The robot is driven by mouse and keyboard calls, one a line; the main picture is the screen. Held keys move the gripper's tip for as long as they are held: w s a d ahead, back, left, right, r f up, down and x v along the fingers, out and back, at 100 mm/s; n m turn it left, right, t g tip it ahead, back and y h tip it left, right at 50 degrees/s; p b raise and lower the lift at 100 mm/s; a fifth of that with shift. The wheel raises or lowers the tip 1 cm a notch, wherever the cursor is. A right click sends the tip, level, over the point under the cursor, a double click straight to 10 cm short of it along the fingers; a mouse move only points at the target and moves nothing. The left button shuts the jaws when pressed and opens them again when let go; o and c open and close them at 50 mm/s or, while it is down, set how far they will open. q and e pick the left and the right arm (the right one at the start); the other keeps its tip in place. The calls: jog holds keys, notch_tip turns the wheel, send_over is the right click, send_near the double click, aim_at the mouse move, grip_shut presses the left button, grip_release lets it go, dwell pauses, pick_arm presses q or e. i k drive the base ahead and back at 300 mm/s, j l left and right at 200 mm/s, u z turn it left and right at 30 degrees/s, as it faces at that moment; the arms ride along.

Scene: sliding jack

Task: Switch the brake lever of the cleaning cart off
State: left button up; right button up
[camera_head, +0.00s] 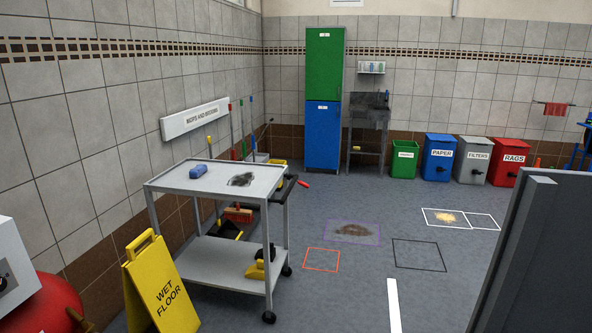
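The cleaning cart (165,184) is a grey two-shelf trolley on black wheels, standing left of centre. A dark handle bar shows at its far right end, and a small lever with a red tip (303,183) sticks out there to the right; it looks like the brake lever. A blue roll-like item (198,171) and a dark stain (241,180) are on its top shelf. A yellow and black item (258,265) is on the lower shelf. Neither of my grippers is in view.
A yellow wet-floor sign (162,285) stands in front of the cart. A red rounded tank (45,305) is at the lower left. A dark grey panel (540,255) blocks the right edge. Green and blue cabinets and several bins line the back wall. The floor right of the cart is open.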

aim_at(302, 183)
jog(key=i+l, duration=0.15)
jog(key=i, duration=0.35)
jog(key=i+l+u, duration=0.1)
jog(key=i, duration=0.35)
jog(key=i+l, duration=0.2)
jog(key=i, duration=0.3)
jog(key=i+z, duration=0.4)
jog(key=i, duration=1.05)
